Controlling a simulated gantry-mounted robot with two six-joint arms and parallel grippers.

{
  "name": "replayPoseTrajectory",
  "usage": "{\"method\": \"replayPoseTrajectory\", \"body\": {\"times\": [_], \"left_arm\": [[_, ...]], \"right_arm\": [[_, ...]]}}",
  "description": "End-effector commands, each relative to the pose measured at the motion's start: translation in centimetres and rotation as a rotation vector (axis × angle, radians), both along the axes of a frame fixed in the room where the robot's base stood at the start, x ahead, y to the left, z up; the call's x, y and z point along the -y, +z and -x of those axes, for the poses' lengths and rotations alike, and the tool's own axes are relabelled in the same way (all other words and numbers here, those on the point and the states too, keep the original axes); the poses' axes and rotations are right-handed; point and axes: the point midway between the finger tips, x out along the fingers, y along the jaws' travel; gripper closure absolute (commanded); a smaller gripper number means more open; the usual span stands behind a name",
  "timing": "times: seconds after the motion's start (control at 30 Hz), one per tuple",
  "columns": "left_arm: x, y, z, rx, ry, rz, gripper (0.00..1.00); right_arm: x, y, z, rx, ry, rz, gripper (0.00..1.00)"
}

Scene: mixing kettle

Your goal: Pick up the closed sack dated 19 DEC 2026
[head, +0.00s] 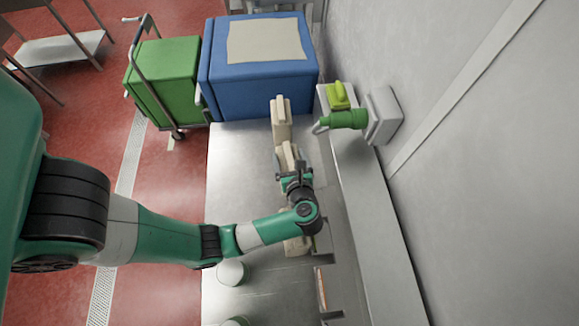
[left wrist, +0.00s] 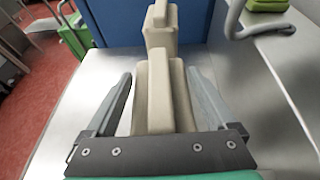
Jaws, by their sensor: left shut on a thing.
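Beige paper sacks stand in a row on the steel table (head: 235,160). The far sack (head: 281,120) stands nearest the blue bin, and it also shows in the left wrist view (left wrist: 160,28). My left gripper (head: 293,174) is around the middle sack (head: 289,155) and shut on it. In the left wrist view this sack (left wrist: 163,95) sits between my two fingers, its folded top toward the camera. A near sack (head: 297,246) is partly hidden under my left arm. No date is readable on any sack. My right gripper is not in view.
A blue bin (head: 260,85) and a green bin on a cart (head: 165,75) stand beyond the table. A green-handled fixture (head: 345,119) juts from the right wall. White round containers (head: 231,272) stand at the near end. The table's left part is clear.

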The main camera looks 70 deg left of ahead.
Motion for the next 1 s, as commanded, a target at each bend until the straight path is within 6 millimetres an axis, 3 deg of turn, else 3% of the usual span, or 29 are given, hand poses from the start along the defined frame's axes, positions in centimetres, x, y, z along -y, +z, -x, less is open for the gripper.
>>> {"method": "replayPoseTrajectory", "body": {"times": [0.27, 0.47, 0.8, 1.0], "left_arm": [[0.0, 1.0, -0.1, 0.005, 0.0, -0.003, 1.0], [0.0, 3.4, -0.2, 0.009, 0.0, -0.003, 1.0], [-0.6, 9.9, 5.5, 0.007, 0.002, -0.002, 1.0], [-1.1, 11.6, 10.6, 0.001, 0.001, -0.003, 1.0]], "right_arm": [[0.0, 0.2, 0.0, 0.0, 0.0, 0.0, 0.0], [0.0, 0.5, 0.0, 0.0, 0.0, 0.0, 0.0], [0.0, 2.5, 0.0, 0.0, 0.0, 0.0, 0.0], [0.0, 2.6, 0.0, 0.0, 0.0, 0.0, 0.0]]}}
